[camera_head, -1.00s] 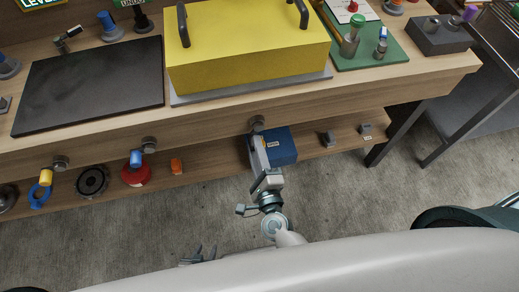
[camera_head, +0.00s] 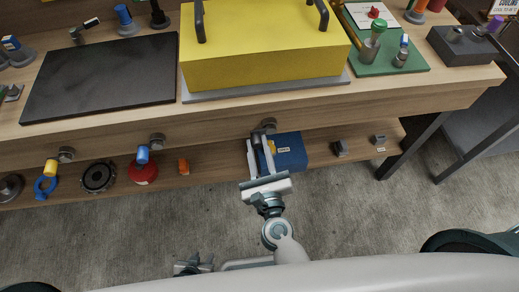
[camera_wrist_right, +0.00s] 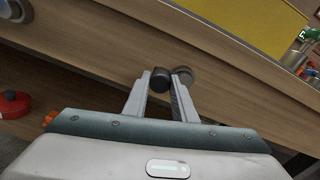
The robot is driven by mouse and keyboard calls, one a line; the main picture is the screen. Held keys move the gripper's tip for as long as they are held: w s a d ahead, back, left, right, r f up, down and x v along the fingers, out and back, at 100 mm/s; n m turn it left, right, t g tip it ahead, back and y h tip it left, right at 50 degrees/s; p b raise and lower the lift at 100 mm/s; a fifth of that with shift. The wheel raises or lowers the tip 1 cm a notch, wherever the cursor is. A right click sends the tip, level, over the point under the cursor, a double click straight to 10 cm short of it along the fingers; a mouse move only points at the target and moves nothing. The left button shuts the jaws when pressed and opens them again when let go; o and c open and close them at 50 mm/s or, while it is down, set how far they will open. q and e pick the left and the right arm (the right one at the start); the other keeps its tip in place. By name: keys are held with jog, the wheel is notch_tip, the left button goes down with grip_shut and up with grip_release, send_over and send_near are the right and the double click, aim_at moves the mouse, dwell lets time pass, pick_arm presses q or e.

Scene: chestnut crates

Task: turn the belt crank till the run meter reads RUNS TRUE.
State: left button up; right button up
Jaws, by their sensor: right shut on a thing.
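My right gripper (camera_head: 260,142) reaches up to the bench's front edge, at a round grey mount (camera_head: 268,125). In the right wrist view its two fingers (camera_wrist_right: 161,84) are shut on a short black cylindrical grip (camera_wrist_right: 160,79). A grey disc (camera_wrist_right: 184,75) shows just behind it on the wooden front. I take this grip for the crank handle; no label on it is readable. The fingers hide part of it in the head view. My left gripper (camera_head: 193,266) is low in the head view, away from the bench; its jaw opening is unclear. No readable run meter shows.
A yellow box (camera_head: 265,60) with dark handles stands on the bench, between a black plate (camera_head: 100,75) and a green board (camera_head: 395,60). Other front mounts carry a yellow grip (camera_head: 51,167) and a blue grip (camera_head: 143,154). A blue box (camera_head: 290,150) sits on the shelf behind my right gripper.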

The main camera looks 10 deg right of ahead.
jog(key=m, duration=0.1)
jog(key=r+m, duration=0.1)
jog(key=shift+m, duration=0.3)
pick_arm(q)
jog(key=shift+s+a+f+g, duration=0.1)
jog(key=shift+a+f+g, duration=0.1)
jog(key=shift+a+g, duration=0.1)
pick_arm(e)
jog(key=shift+r+m, duration=0.15)
jog(key=shift+m, duration=0.25)
pick_arm(q)
jog(key=shift+s+a+f, duration=0.1)
jog(key=shift+s, duration=0.2)
pick_arm(e)
jog(key=o, duration=1)
pick_arm(q)
jog(key=shift+s, duration=0.1)
pick_arm(e)
jog(key=shift+o, duration=0.2)
pick_arm(q)
jog(key=shift+b, duration=0.3)
